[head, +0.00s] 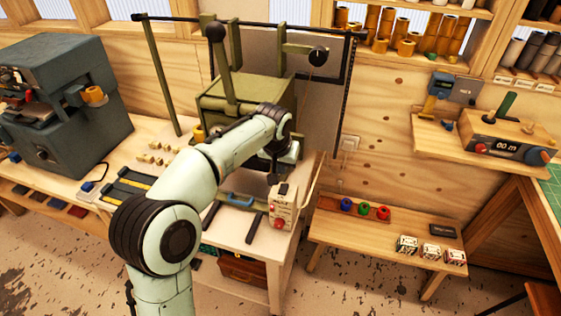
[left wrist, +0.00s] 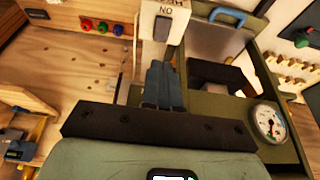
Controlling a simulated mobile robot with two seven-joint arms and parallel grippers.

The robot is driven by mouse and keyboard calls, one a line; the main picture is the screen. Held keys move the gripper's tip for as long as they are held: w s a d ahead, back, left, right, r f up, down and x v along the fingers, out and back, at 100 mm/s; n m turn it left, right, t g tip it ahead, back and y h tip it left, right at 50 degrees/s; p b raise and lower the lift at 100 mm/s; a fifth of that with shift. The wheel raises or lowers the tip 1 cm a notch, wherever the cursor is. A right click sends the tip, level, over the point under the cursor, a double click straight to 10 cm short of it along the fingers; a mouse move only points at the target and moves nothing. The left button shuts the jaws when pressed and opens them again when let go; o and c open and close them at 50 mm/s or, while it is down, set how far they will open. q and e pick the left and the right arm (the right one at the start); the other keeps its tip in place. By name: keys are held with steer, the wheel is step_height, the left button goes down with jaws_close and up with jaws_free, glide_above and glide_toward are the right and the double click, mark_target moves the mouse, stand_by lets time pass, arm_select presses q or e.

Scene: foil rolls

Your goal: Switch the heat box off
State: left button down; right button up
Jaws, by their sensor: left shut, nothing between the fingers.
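The heat box (head: 283,208) is a small cream box with a red round part on its front, standing at the right front corner of the white bench. In the left wrist view the heat box (left wrist: 176,12) is upside down at the top edge, with lettering that includes "ON". A dark switch (left wrist: 162,28) shows beside the lettering; its position cannot be read. My left gripper (head: 273,180) is just above and left of the box in the head view, pointing down. Its closed fingers (left wrist: 162,82) hold nothing and point at the switch, seemingly apart from it.
A green press (head: 247,97) with a dial gauge (left wrist: 270,122) stands close behind my left gripper. A blue handle (head: 236,201) and dark bars lie on the bench nearby. A low wooden bench (head: 370,235) with coloured rolls stands to the right. A cable runs up beside the box.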

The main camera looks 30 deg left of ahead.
mark_target(284, 185)
arm_select(q)
steer(key=x, duration=0.8)
steer(key=shift+s+f, duration=0.3)
